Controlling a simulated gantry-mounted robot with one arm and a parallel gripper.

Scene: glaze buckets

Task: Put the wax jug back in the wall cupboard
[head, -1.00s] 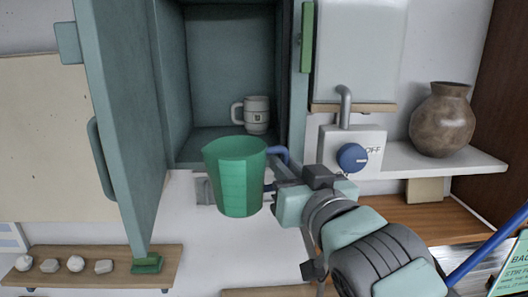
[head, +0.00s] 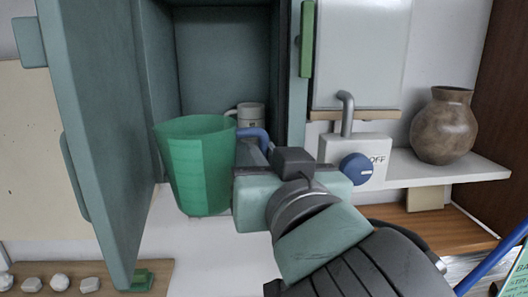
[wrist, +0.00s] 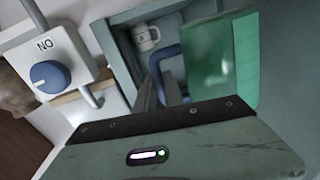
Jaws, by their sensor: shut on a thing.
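The green wax jug (head: 196,168) is upright in front of the open wall cupboard (head: 222,62) in the head view. My gripper (head: 250,150) is shut on its blue handle (head: 262,138), at the jug's right side. The jug also shows in the wrist view (wrist: 222,62), at the right, with the blue handle (wrist: 160,62) beside it. The cupboard door (head: 88,110) stands open at the left. A pale mug (head: 250,114) stands inside the cupboard, partly hidden by the jug in the head view. The jug hides most of the cupboard floor.
A switch box (head: 352,152) with a blue knob and a grey pipe stands right of the cupboard. A brown vase (head: 443,125) is on the white shelf (head: 462,172). Small pale stones (head: 60,282) lie on a lower left shelf. The cupboard's upper space is clear.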

